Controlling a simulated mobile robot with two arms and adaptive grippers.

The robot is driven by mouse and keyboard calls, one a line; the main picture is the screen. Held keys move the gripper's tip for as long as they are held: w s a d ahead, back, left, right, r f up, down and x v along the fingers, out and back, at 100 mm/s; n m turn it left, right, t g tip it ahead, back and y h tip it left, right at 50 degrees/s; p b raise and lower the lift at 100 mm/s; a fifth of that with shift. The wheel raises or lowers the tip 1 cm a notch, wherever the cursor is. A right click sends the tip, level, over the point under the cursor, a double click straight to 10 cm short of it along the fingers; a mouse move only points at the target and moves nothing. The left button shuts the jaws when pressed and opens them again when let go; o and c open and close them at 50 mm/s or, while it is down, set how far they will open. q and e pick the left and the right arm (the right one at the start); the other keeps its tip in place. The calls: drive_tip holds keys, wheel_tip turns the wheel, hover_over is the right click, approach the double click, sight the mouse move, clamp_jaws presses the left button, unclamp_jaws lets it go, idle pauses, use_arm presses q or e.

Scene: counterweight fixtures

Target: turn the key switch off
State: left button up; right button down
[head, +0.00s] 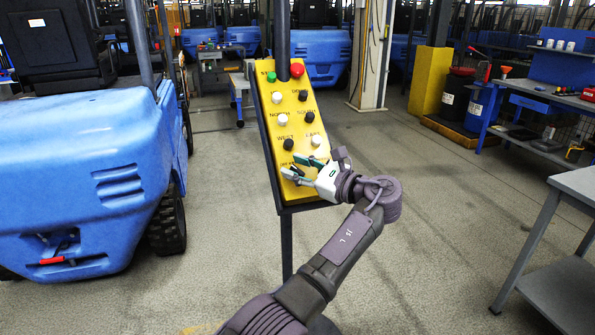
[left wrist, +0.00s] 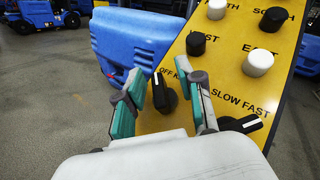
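The key switch (left wrist: 165,94) is a black rotary knob with a pale pointer line, low on the yellow control panel (head: 300,106). Its label, partly covered by a finger, begins with OFF. My left gripper (head: 289,166) is at the lower part of the panel, its teal-padded fingers apart. In the left wrist view the knob shows between the two fingers (left wrist: 166,82), with gaps on both sides; I cannot tell how near the fingertips are to the panel. In the head view the gripper largely hides the knob. My right gripper is not in view.
A second black knob marked SLOW FAST (left wrist: 240,123) is close to the right finger. Several black and white buttons stand above, with a green button (head: 271,76) and a red one (head: 297,70) at the top. A blue forklift (head: 85,165) stands left; a grey table (head: 578,184) is right.

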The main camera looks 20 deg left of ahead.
sight(298, 169)
use_arm(q)
wheel_tip(298, 169, up, 9)
drive_tip(key=shift+r, duration=0.1)
idle(0.5)
